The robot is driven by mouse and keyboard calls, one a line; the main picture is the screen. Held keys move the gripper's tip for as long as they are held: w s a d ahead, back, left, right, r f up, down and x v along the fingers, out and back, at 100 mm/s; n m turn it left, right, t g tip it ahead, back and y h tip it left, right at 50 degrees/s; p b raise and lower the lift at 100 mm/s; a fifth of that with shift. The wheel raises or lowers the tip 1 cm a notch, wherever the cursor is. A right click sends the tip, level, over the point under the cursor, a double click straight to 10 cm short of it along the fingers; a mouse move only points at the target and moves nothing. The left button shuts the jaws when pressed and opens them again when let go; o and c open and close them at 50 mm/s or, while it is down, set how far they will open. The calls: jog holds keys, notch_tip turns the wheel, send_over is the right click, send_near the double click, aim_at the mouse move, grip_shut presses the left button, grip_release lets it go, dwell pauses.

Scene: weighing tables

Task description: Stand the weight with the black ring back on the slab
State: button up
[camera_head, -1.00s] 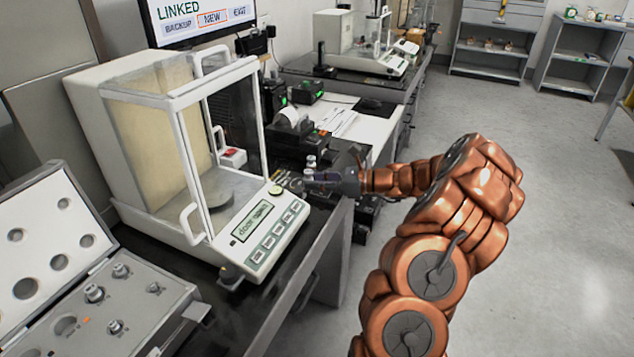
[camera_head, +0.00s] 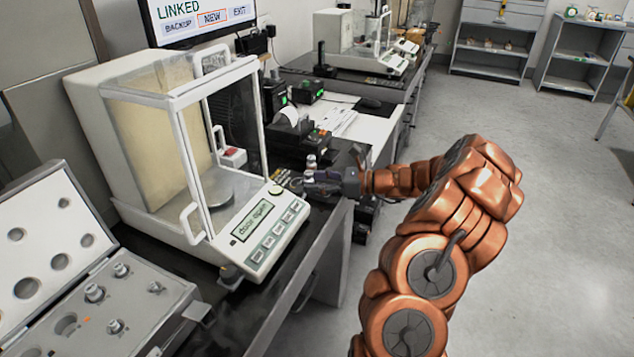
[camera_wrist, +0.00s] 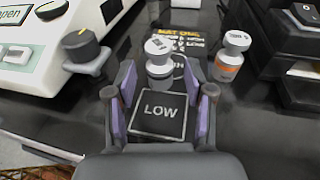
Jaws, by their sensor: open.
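My gripper (camera_wrist: 160,88) is open, its purple-padded fingers apart on either side of a dark square marked LOW (camera_wrist: 160,116). A pale grey knobbed weight (camera_wrist: 159,64) stands upright at the far edge of this square, between the fingertips, with no visible finger contact. Dark markings show on it; I cannot clearly make out a ring. A second weight (camera_wrist: 231,58) with an orange band stands to the right, outside the fingers. In the head view my gripper (camera_head: 308,184) is low over the dark bench beside the balance, with a weight (camera_head: 311,161) just behind it.
The glass-sided balance (camera_head: 262,238) stands left of my gripper. Its black knobbed foot (camera_wrist: 83,48) is close to the left finger. A black switch box (camera_wrist: 290,45) is at the right. An open weight case (camera_head: 150,305) lies at the front left.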

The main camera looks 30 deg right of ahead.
jog(key=v, duration=1.2)
dwell(0.7)
